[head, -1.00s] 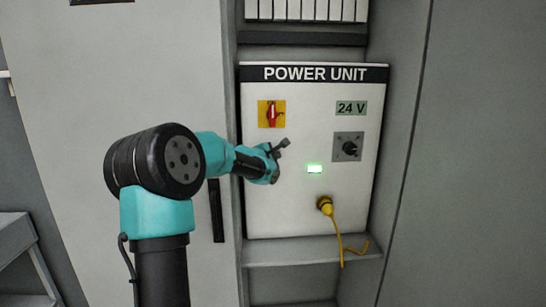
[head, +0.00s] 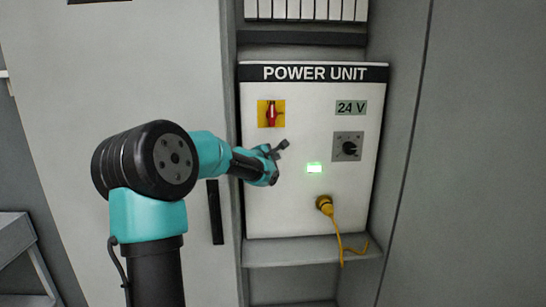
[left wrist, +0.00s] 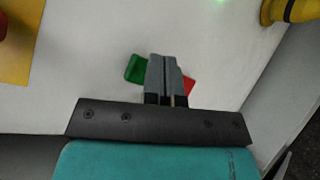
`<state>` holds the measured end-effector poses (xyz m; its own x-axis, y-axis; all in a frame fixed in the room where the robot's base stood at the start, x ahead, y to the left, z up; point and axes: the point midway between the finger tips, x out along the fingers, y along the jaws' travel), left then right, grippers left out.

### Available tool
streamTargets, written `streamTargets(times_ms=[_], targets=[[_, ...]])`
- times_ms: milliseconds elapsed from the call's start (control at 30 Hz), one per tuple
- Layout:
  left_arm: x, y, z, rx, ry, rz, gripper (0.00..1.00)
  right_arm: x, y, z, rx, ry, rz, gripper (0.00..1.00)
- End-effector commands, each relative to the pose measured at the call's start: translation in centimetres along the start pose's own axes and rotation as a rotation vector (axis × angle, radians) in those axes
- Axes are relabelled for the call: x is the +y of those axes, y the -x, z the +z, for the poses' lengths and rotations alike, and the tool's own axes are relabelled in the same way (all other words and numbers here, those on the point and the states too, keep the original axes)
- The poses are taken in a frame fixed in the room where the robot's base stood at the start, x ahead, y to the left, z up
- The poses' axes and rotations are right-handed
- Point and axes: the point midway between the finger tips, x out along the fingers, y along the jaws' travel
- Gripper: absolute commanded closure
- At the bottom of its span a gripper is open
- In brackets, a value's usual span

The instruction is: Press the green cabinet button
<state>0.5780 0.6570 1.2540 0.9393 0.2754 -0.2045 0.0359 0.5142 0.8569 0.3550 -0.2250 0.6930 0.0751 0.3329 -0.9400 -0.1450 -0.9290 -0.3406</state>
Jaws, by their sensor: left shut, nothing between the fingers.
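The green button (left wrist: 135,68) shows in the left wrist view, partly hidden by my fingers, on the white panel just left of them. A red button (left wrist: 189,85) shows on their other side. My left gripper (left wrist: 165,62) is shut and empty, its fingers overlapping the gap between the two buttons. I cannot tell whether they touch either button. In the head view my left gripper (head: 281,149) is in front of the left part of the POWER UNIT panel (head: 280,215), and both buttons are hidden there. My right gripper is not in view.
The panel also has a red switch on a yellow plate (head: 271,113), a black rotary knob (head: 348,148), a lit green lamp (head: 314,169) and a yellow plug with cable (head: 325,205). A narrow shelf (head: 300,252) lies below. Cabinet walls flank the recess.

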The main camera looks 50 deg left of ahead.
Motion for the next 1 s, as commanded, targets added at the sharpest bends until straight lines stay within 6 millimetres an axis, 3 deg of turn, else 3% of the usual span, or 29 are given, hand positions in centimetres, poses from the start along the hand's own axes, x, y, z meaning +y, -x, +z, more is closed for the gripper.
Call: streamTargets(times_ms=[167, 800, 1000], targets=[[0.2, 0.5, -0.5, 0.010, 0.002, 0.005, 1.00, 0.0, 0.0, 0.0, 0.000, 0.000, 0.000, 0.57], [-1.9, 3.9, 1.8, 0.004, 0.002, 0.001, 1.00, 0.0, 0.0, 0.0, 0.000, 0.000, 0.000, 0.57], [-2.1, 4.1, 1.9, 0.005, 0.001, 0.000, 1.00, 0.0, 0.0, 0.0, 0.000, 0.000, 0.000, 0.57]])
